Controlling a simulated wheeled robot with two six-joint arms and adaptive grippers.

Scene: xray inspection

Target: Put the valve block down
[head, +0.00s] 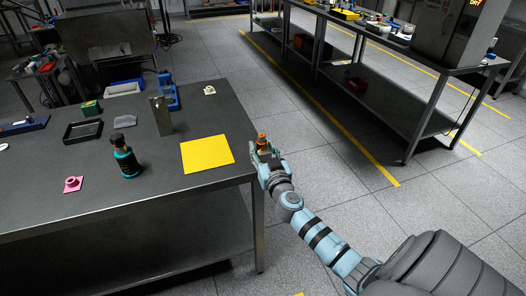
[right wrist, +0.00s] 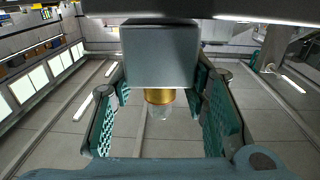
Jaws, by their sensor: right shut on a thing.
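My right gripper (head: 264,153) is shut on the valve block, just beyond the right edge of the grey table (head: 225,108), beside the yellow mat (head: 207,154). In the head view only a small part of the block with an orange-brown end (head: 261,138) shows above the fingers. In the right wrist view the valve block (right wrist: 160,58) is a grey box with a brass fitting and a clear tip, between the green-padded fingers (right wrist: 160,110). The yellow mat is flat and bare. My left gripper is out of view.
On the table stand a dark bottle with teal parts (head: 125,157), a grey upright block (head: 161,115), a pink piece (head: 73,184), a black tray (head: 83,131) and a small white piece (head: 209,90). Another metal table (head: 395,50) stands across the aisle.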

